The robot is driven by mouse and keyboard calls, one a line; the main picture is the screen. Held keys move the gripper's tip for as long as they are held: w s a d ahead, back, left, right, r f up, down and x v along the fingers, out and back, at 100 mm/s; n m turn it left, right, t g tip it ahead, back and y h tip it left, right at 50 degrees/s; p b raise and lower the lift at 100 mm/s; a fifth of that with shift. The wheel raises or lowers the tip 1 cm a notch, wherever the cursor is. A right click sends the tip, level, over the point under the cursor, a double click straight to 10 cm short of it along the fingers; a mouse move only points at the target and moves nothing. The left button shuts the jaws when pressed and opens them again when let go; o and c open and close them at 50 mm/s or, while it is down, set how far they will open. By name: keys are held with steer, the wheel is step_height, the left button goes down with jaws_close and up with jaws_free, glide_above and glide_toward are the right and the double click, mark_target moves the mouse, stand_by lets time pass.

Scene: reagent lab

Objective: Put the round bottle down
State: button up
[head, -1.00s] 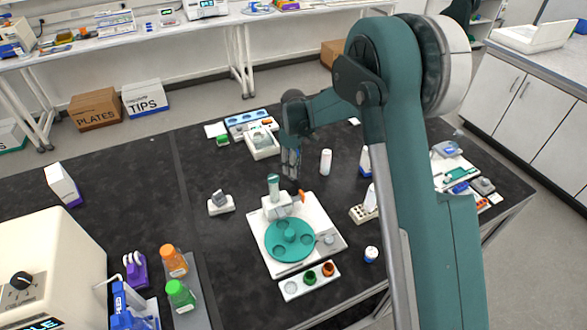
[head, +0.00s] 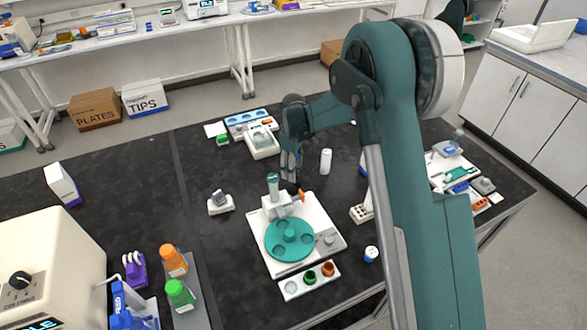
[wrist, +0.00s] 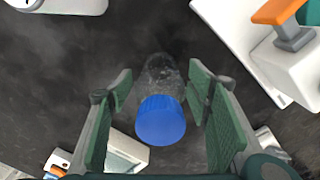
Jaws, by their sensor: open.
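The round bottle (wrist: 161,118) is clear with a blue cap and shows in the wrist view between my fingers, cap toward the camera. It appears to stand upright on the dark bench. My gripper (wrist: 160,86) is open around it, with a visible gap between each green pad and the bottle. In the head view my gripper (head: 291,178) points down at the bench, just behind the white device with the teal disc. I cannot make out the bottle there.
The white device (head: 325,221) with the teal disc (head: 290,240) stands close in front of my gripper. A white capped tube (head: 326,161) stands to the right.

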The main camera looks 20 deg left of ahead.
steer(key=shift+r, duration=0.15)
step_height(320, 180, up, 12)
steer(key=shift+r+p, duration=0.1)
steer(key=shift+p, duration=0.3)
stand_by(0.3)
stand_by(0.6)
steer(key=shift+d+r, duration=0.1)
steer(key=shift+d, duration=0.15)
steer(key=s+d+r+m+t, duration=0.1)
steer(key=s+d+r+m, duration=0.25)
steer(key=d+r, duration=0.5)
steer(key=s+d+r+m+t+y, duration=0.15)
steer(key=s+d+r, duration=0.3)
steer(key=d, duration=0.75)
steer(key=s+d+r+m+t+h, duration=0.1)
steer(key=s+d+r+m, duration=0.2)
steer(key=d+r, duration=0.6)
steer(key=s+d+f+m+t, duration=0.2)
steer(key=s+d+m, duration=0.2)
steer(key=s+d, duration=0.7)
steer(key=s+d+f+m+t, duration=0.1)
steer(key=s+d+m, duration=0.3)
steer(key=s+d, duration=0.7)
steer(key=s+f, duration=0.1)
steer(key=s, duration=0.2)
steer(key=shift+s+d+m+t, duration=0.25)
steer(key=shift+d+m+t, duration=0.1)
steer(key=shift+d+m, duration=0.05)
